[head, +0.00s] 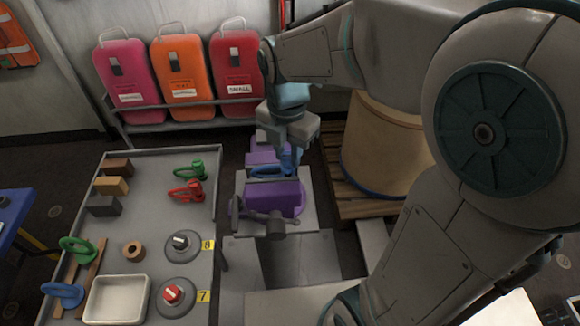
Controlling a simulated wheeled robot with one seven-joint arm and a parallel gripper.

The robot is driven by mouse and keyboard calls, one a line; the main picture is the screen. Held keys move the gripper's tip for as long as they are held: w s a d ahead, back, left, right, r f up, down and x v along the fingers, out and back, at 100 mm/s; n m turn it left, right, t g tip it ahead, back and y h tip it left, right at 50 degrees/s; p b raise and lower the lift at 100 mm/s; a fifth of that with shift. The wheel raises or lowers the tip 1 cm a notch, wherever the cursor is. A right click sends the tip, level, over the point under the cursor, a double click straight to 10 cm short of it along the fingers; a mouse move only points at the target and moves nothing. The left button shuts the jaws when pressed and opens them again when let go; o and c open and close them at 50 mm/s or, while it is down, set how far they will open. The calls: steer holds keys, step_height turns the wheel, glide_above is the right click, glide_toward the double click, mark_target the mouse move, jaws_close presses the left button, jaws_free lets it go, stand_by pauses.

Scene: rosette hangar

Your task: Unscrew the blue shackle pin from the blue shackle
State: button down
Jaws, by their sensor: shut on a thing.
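The blue shackle (264,172) lies between the purple jaws of a vise (272,199), right of the grey table. My gripper (289,158) reaches down from above at the right end of the shackle. It is shut on the blue shackle pin, whose head is mostly hidden by the fingers. I cannot tell how far the pin is threaded in.
The grey table (148,208) to the left holds green and red shackles, blocks, a white tray (117,299) and two round fixtures marked 7 and 8. Pink, orange and red cases (239,75) stand behind. A large drum (383,150) on a pallet is close right.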

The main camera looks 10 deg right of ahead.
mark_target(288, 155)
steer(key=shift+n, duration=0.4)
steer(key=n, duration=0.4)
steer(key=shift+w, duration=0.1)
steer(key=n, duration=0.5)
steer(key=shift+r+p, duration=0.2)
steer(key=shift+p, duration=0.1)
steer(key=shift+r+p, duration=2)
steer(key=shift+r, duration=0.45)
steer(key=shift+r, duration=0.1)
steer(key=shift+r+p, duration=1.95)
steer(key=shift+r, duration=0.4)
